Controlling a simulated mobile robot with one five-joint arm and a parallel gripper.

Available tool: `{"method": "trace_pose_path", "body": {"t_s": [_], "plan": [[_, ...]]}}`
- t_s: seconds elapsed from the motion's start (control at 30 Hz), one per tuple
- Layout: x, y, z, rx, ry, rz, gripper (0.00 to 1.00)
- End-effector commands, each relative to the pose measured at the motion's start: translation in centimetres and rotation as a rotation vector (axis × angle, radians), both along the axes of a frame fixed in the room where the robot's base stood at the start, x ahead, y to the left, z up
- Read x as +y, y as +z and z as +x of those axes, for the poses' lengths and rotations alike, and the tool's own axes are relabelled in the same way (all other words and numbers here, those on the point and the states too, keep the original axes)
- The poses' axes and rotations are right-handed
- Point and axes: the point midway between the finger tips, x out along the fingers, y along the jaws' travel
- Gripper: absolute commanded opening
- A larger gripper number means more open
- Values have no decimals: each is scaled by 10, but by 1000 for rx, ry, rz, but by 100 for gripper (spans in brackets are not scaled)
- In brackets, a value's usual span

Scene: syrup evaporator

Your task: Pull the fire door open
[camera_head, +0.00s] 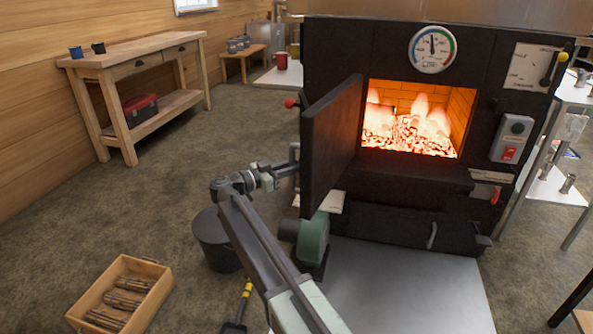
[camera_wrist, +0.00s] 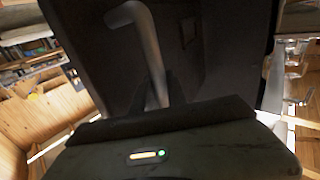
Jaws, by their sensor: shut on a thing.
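The black fire door (camera_head: 331,143) is swung open to the left of the firebox, standing out from the evaporator front. The lit fire (camera_head: 411,125) shows through the opening. My gripper (camera_head: 291,167) is at the outer side of the door, shut on its handle. In the wrist view, the bent grey metal handle (camera_wrist: 148,55) runs down to between my gripper's fingers (camera_wrist: 158,98) against the dark door (camera_wrist: 215,65). The fingertips are partly hidden behind the gripper body.
A dark bucket (camera_head: 214,242) and a green blower (camera_head: 313,238) stand near my arm. A workbench (camera_head: 137,58) stands at the back left. Open floor lies between bench and door.

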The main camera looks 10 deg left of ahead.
Motion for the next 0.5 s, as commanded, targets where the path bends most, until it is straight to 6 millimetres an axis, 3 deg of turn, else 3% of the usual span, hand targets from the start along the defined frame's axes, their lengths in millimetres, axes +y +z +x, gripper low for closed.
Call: {"method": "trace_pose_path", "body": {"t_s": [0.4, 0.43, 0.5], "plan": [[-9, -2, 4, 5, -15, 4, 0], [-10, -2, 4, 5, -15, 4, 24], [-10, -2, 4, 4, -16, 3, 40]]}}
